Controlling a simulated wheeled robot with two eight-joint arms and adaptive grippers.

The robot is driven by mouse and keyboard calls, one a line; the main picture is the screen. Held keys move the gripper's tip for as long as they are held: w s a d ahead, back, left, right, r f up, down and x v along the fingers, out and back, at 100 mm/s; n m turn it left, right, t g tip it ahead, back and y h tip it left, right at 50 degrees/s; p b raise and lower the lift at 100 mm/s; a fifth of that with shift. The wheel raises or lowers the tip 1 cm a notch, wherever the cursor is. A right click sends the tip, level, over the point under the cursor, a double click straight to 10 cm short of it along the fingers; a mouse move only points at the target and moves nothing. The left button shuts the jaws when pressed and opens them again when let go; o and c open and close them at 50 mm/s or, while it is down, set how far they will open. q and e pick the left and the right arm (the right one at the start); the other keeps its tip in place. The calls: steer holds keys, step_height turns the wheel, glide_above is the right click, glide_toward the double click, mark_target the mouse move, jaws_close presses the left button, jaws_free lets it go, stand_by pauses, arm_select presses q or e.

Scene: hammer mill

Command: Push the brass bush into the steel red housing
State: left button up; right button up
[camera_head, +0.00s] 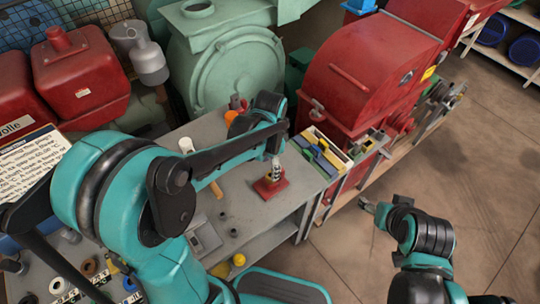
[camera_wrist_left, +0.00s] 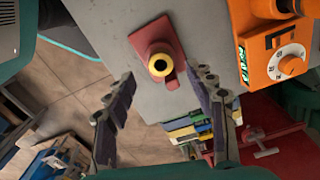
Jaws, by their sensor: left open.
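The red housing (camera_head: 269,190) stands on the grey workbench, and in the left wrist view it is a red block (camera_wrist_left: 148,38) with a flat base. The brass bush (camera_wrist_left: 160,64) shows there as a yellow ring with a dark hole, at the housing's round boss; how deep it sits I cannot tell. In the head view the bush is hidden. My left gripper (camera_head: 275,170) is just above the housing.
A tray of coloured blocks (camera_head: 322,152) lies at the bench's right end. An orange device with a dial (camera_wrist_left: 275,58) stands near the housing. A hammer handle (camera_head: 216,189) lies left of it. A large red machine (camera_head: 365,75) stands behind the right end.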

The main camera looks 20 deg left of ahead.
mark_target(270, 175)
arm_select(q)
step_height(270, 175, up, 6)
steer(key=shift+f, duration=0.15)
stand_by(0.6)
steer(key=s+a+r+n+t, duration=0.3)
steer(key=s+n+t, duration=0.4)
steer(key=s+n, duration=0.3)
steer(key=shift+a, duration=0.7)
steer(key=shift+f, duration=0.1)
stand_by(0.7)
